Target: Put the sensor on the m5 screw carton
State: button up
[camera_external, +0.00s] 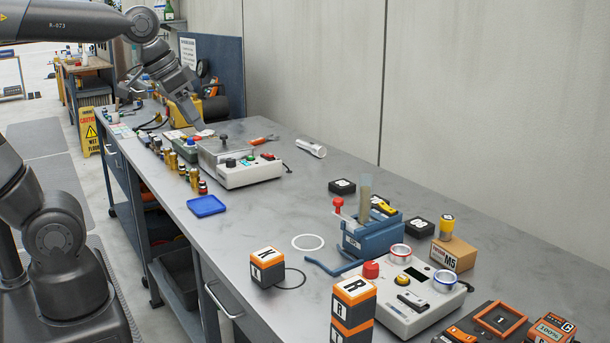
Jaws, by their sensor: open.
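The M5 screw carton (453,254) is a brown box marked M5 on the right part of the bench. A small yellow and black cylinder (446,227) stands on its top. I cannot tell for sure which object is the sensor. My gripper (199,125) is open at the far left part of the bench, low over the area behind a white control box (246,173). It is far from the carton. Its fingertips are small, and I cannot tell what lies between them.
A blue holder (370,238) and a white console (400,313) with tape rolls stand close to the carton. Orange-black blocks (267,267) stand near the front edge. A blue tray (206,206) and several small bottles line the left edge. The bench middle is mostly clear.

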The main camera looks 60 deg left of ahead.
jog(key=s+a+f, duration=0.1)
jog(key=s+f, duration=0.4)
jog(key=s, duration=0.1)
jog(key=shift+s+a+f+n+y, duration=0.15)
jog(key=shift+s+f+n+y, duration=0.05)
jog(key=shift+s+n+y, duration=0.1)
dwell(0.9)
